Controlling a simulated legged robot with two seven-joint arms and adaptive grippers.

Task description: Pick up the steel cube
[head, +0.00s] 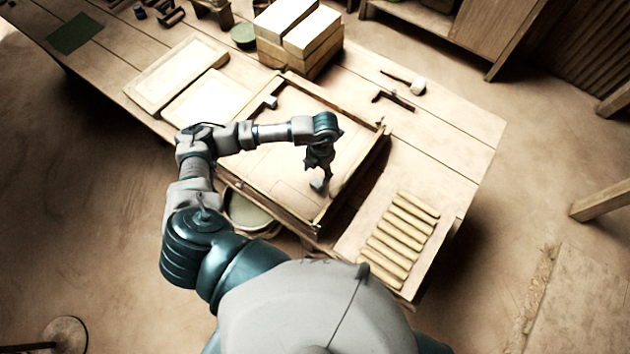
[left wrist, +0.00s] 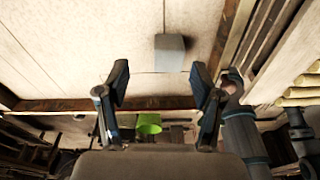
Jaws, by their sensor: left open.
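The steel cube (left wrist: 173,53) is a small grey block in the left wrist view. It lies on the pale tiled floor of the shallow wooden frame, near a seam. My left gripper (left wrist: 160,78) is open, and the cube shows beyond and between its two fingertips, a little right of centre, with nothing gripped. In the head view my left gripper (head: 319,168) points down inside the frame (head: 350,190). A small blue-grey patch at its tips seems to be the cube, partly hidden by the fingers. My right gripper does not show clearly in either view.
The frame's raised wooden walls surround the cube, with one wall close on its right in the wrist view. Several pale bars (head: 400,238) lie at the table's right front. Stacked blocks (head: 300,35) stand behind. A mallet (head: 415,85) lies at the back right.

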